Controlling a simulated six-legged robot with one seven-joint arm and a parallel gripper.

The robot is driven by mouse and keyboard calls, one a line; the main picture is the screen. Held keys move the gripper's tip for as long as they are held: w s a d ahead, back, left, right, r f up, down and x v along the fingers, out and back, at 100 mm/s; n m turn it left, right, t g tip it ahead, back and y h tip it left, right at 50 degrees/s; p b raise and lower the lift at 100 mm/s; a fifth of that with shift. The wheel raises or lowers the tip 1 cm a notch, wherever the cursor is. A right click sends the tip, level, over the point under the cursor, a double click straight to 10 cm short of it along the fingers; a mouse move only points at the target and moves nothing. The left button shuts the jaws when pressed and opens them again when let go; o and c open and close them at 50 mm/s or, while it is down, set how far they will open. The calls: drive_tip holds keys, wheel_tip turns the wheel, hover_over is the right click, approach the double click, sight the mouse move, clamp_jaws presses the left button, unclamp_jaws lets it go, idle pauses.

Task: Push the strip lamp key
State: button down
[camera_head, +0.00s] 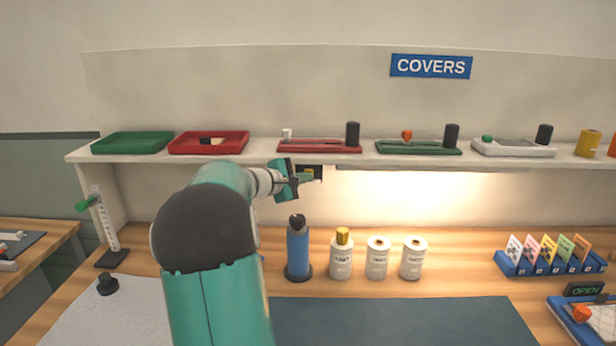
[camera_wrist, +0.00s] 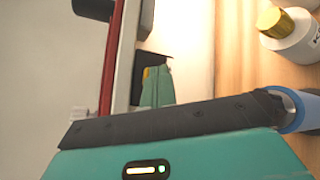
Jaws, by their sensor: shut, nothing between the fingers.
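The strip lamp key is a small yellow piece (camera_head: 308,172) on a black box (camera_head: 318,168) under the shelf's front edge. In the wrist view the yellow key (camera_wrist: 146,73) shows as a sliver beside the black box (camera_wrist: 148,60), mostly hidden by my teal fingertip. My gripper (camera_head: 317,179) is shut and empty, its tips right at the key. I cannot tell whether they touch it. The wall under the shelf to the right of the box is brightly lit.
The shelf (camera_head: 265,155) holds green and red trays and several cover fixtures. Below on the table stand a blue bottle (camera_head: 298,250) and white bottles, one with a yellow cap (camera_head: 341,256). A dark mat (camera_head: 400,320) lies in front, clear.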

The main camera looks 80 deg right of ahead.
drive_tip(key=shift+d, duration=0.1)
idle(0.3)
drive_tip(key=shift+s+a, duration=0.15)
drive_tip(key=shift+a, duration=0.5)
drive_tip(key=a, duration=0.3)
drive_tip(key=s+a, duration=0.1)
drive_tip(key=a, duration=0.1)
drive_tip(key=shift+s+a, duration=0.15)
drive_tip(key=shift+a, duration=0.25)
idle(0.4)
